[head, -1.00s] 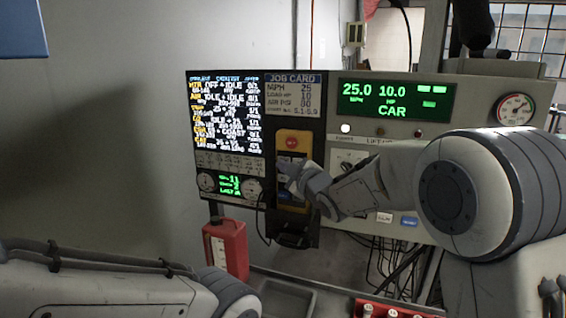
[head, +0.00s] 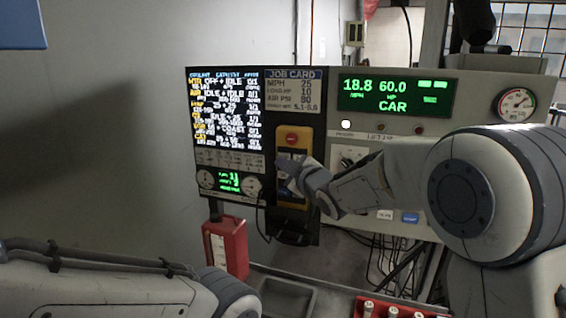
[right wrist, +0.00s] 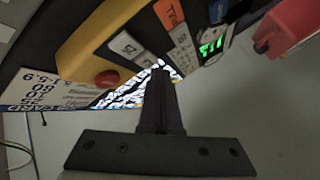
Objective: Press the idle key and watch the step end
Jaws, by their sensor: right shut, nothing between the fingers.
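A yellow key pendant (head: 303,140) with a red button hangs on the dark panel, and my right gripper covers its lower keys. In the right wrist view the pendant (right wrist: 100,42) shows white keys (right wrist: 126,45) and an orange key (right wrist: 170,13); I cannot tell which is the idle key. My right gripper (head: 284,167) is shut and empty, its tip at the pendant's keys. In the right wrist view its closed fingers (right wrist: 160,70) hide part of the key face; contact cannot be told. The green display (head: 395,97) reads 18.8 MPH, 60.0 HP, CAR. My left gripper is out of view.
A lit step screen (head: 224,112) stands left of the job card (head: 293,92). A round gauge (head: 516,104) is at the console's right. A red container (head: 226,248) stands below the screen. A grey tray (head: 287,298) and cables lie below the pendant.

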